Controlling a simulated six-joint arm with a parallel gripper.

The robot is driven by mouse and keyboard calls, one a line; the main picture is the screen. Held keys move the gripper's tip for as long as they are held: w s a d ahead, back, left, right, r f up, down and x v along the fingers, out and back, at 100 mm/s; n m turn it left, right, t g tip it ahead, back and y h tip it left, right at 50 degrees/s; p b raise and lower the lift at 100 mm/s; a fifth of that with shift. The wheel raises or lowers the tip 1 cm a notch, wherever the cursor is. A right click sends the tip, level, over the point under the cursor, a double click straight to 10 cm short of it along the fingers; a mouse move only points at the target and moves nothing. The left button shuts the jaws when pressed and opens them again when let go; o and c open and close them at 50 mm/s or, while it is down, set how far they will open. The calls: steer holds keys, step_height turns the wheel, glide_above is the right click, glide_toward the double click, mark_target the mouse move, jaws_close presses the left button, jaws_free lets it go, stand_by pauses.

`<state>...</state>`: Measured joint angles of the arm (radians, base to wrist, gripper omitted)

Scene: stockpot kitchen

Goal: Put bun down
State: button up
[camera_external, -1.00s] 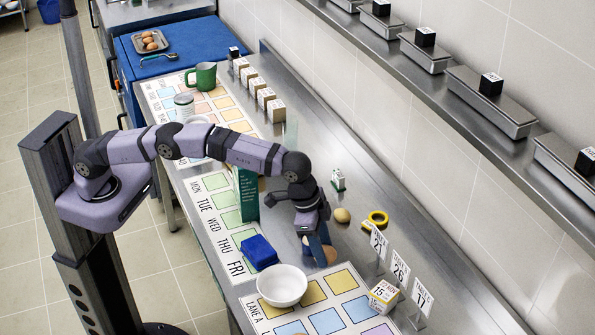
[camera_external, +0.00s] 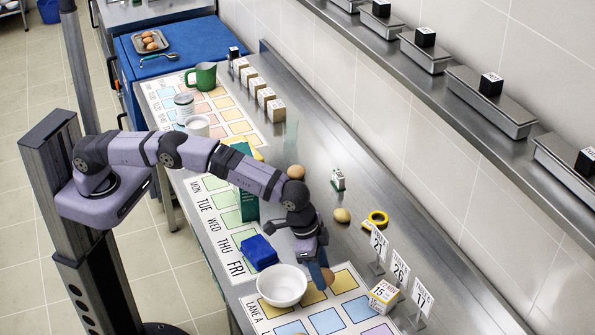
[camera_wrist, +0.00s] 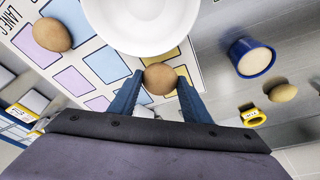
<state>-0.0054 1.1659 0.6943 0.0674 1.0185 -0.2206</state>
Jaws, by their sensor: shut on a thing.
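In the wrist view, my gripper (camera_wrist: 158,90) has its two blue fingers shut on a round brown bun (camera_wrist: 160,78). The bun is just beside the rim of a white bowl (camera_wrist: 150,18) and over the edge of the coloured lane mat (camera_wrist: 110,66). In the external view, my gripper (camera_external: 320,272) points down at the right of the white bowl (camera_external: 281,286), with the bun (camera_external: 329,277) partly hidden at its fingertips. I cannot tell whether the bun touches the surface.
Another brown round item (camera_wrist: 52,34) lies on the mat. A potato-like item (camera_external: 342,215), yellow tape ring (camera_external: 377,218) and numbered signs (camera_external: 400,270) stand to the right. A blue object (camera_external: 260,252) and green upright box (camera_external: 246,190) are behind the bowl.

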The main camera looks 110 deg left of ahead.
steer(key=shift+f+p, duration=0.7)
steer(key=shift+f, duration=1.15)
steer(key=shift+f, duration=0.15)
steer(key=shift+f, duration=0.1)
steer(key=o, duration=1)
